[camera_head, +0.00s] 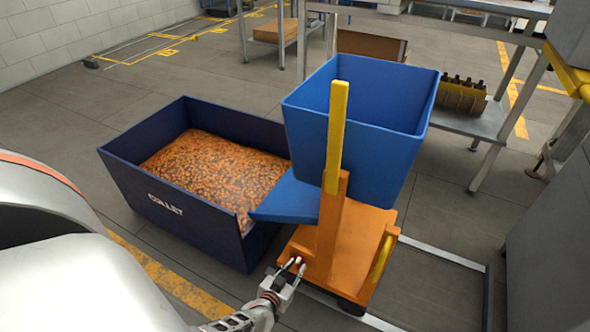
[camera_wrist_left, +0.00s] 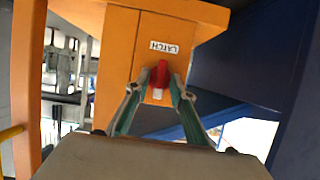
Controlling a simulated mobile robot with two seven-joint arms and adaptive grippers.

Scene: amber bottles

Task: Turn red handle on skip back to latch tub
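The orange skip stand (camera_head: 330,240) carries a tilted-looking blue tub (camera_head: 365,92) on top, with a yellow bar (camera_head: 337,130) upright on its front. In the left wrist view the stand's orange back (camera_wrist_left: 120,50) bears a white "LATCH" label (camera_wrist_left: 164,47), upside down. Just below it is the small red handle (camera_wrist_left: 160,76). My left gripper (camera_head: 293,266) is at the stand's lower back; its fingers (camera_wrist_left: 160,84) converge on both sides of the red handle and appear closed on it. My right gripper is out of view.
A dark blue crate (camera_head: 180,220) full of amber bottles stands left of the stand, close beside it. A metal table (camera_head: 465,122) with brown bottles in a holder is behind right. A grey cabinet (camera_head: 548,245) is at the right edge. Floor is open at the back left.

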